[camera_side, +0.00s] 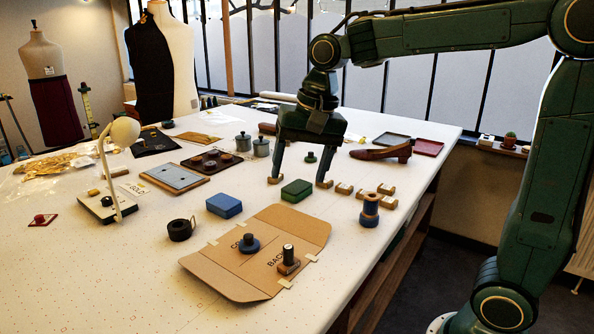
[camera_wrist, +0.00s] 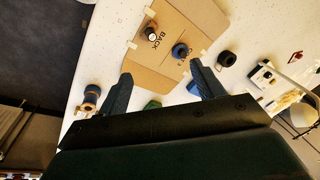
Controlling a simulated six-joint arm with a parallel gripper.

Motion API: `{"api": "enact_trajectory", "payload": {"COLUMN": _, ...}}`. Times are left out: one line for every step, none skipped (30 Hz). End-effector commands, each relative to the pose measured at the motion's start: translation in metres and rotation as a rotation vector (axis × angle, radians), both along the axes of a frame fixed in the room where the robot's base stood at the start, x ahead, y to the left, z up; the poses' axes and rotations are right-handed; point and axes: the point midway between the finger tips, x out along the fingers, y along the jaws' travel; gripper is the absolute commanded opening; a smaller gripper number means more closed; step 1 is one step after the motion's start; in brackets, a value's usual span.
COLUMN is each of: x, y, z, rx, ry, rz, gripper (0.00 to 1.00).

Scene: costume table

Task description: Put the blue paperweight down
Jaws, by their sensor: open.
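The blue paperweight (camera_side: 249,244), a round disc with a knob, stands upright on the unfolded cardboard (camera_side: 240,283), on the part with lettering that begins "CO". It also shows in the wrist view (camera_wrist: 180,50), and nothing holds it. My gripper (camera_side: 299,183) is open and empty, with its fingers pointing down behind the cardboard, apart from the paperweight. The fingers are spread over the area of a green block (camera_side: 297,191). In the wrist view, my open gripper (camera_wrist: 161,70) has the paperweight beyond its fingertips, and the green block is partly hidden.
A dark-topped wooden stamp (camera_side: 289,262) stands on the cardboard near "BACK". A blue block (camera_side: 224,205), a black tape roll (camera_side: 180,230) and a thread spool (camera_side: 369,212) stand around it. A lamp (camera_side: 122,135) rises at left.

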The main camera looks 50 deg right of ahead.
Motion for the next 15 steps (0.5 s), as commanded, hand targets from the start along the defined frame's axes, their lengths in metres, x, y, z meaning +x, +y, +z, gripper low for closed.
{"api": "enact_trajectory", "payload": {"x": -0.014, "y": 0.0, "z": 0.004, "rx": -0.012, "ry": -0.022, "rz": 0.04, "gripper": 0.67}}
{"api": "enact_trajectory", "payload": {"x": -0.021, "y": 0.0, "z": 0.005, "rx": -0.021, "ry": -0.035, "rz": 0.064, "gripper": 0.67}}
{"api": "enact_trajectory", "payload": {"x": -0.03, "y": 0.0, "z": 0.006, "rx": -0.033, "ry": -0.051, "rz": 0.097, "gripper": 0.67}}
{"api": "enact_trajectory", "payload": {"x": -0.037, "y": 0.0, "z": 0.007, "rx": -0.043, "ry": -0.064, "rz": 0.123, "gripper": 0.67}}
{"api": "enact_trajectory", "payload": {"x": -0.045, "y": 0.0, "z": 0.007, "rx": -0.052, "ry": -0.075, "rz": 0.149, "gripper": 0.67}}
{"api": "enact_trajectory", "payload": {"x": -0.054, "y": -0.001, "z": 0.007, "rx": -0.065, "ry": -0.09, "rz": 0.183, "gripper": 0.67}}
{"api": "enact_trajectory", "payload": {"x": -0.061, "y": -0.001, "z": 0.007, "rx": -0.075, "ry": -0.103, "rz": 0.207, "gripper": 0.67}}
{"api": "enact_trajectory", "payload": {"x": -0.068, "y": -0.001, "z": 0.007, "rx": -0.086, "ry": -0.116, "rz": 0.232, "gripper": 0.67}}
{"api": "enact_trajectory", "payload": {"x": -0.078, "y": -0.002, "z": 0.007, "rx": -0.1, "ry": -0.13, "rz": 0.266, "gripper": 0.67}}
{"api": "enact_trajectory", "payload": {"x": -0.085, "y": -0.002, "z": 0.006, "rx": -0.112, "ry": -0.14, "rz": 0.29, "gripper": 0.67}}
{"api": "enact_trajectory", "payload": {"x": -0.091, "y": -0.003, "z": 0.005, "rx": -0.124, "ry": -0.152, "rz": 0.316, "gripper": 0.67}}
{"api": "enact_trajectory", "payload": {"x": -0.101, "y": -0.004, "z": 0.003, "rx": -0.14, "ry": -0.167, "rz": 0.35, "gripper": 0.67}}
{"api": "enact_trajectory", "payload": {"x": -0.107, "y": -0.004, "z": 0.002, "rx": -0.152, "ry": -0.177, "rz": 0.374, "gripper": 0.67}}
{"api": "enact_trajectory", "payload": {"x": -0.114, "y": -0.005, "z": 0.0, "rx": -0.165, "ry": -0.188, "rz": 0.399, "gripper": 0.67}}
{"api": "enact_trajectory", "payload": {"x": -0.123, "y": -0.006, "z": -0.003, "rx": -0.183, "ry": -0.202, "rz": 0.43, "gripper": 0.67}}
